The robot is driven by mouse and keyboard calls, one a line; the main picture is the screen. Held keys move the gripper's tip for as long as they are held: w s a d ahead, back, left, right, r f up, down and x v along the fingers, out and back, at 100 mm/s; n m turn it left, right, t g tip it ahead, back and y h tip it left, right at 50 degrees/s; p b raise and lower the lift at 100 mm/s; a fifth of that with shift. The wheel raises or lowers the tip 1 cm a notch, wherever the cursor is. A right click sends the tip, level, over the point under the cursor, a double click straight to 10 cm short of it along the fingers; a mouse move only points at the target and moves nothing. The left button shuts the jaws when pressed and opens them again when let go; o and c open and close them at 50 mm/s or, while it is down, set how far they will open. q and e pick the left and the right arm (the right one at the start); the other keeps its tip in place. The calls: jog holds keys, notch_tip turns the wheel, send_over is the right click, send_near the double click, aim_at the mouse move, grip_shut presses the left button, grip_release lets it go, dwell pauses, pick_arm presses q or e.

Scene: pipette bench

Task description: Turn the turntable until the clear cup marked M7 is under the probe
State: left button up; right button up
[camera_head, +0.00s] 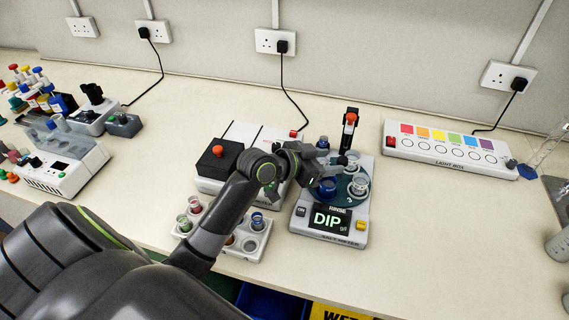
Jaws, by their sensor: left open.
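The turntable (343,194) is a dark green disc on the white salt meter (330,240), whose screen reads "DIP". A blue cup (327,188) stands at its front left, and clear cups stand at its right (359,186) and back right (353,159). A dark blue item shows at the back left (322,145). No M7 mark is legible at this size. The probe (349,128), a black upright with an orange part, rises at the back. My left gripper (318,172) is open over the turntable's left side, beside the blue cup; contact cannot be told. My right gripper is out of view.
A white box with a black block and red button (218,160) stands left of the meter, partly behind my left arm. A rack of small cups (257,243) sits in front. The light box (450,150) is at the right. Bench to the meter's right is clear.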

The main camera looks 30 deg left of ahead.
pick_arm(q)
jog(key=b+v, duration=0.1)
jog(key=v, duration=1.1)
jog(key=shift+a, duration=0.3)
jog(key=shift+s, duration=0.1)
jog(key=shift+c, duration=0.3)
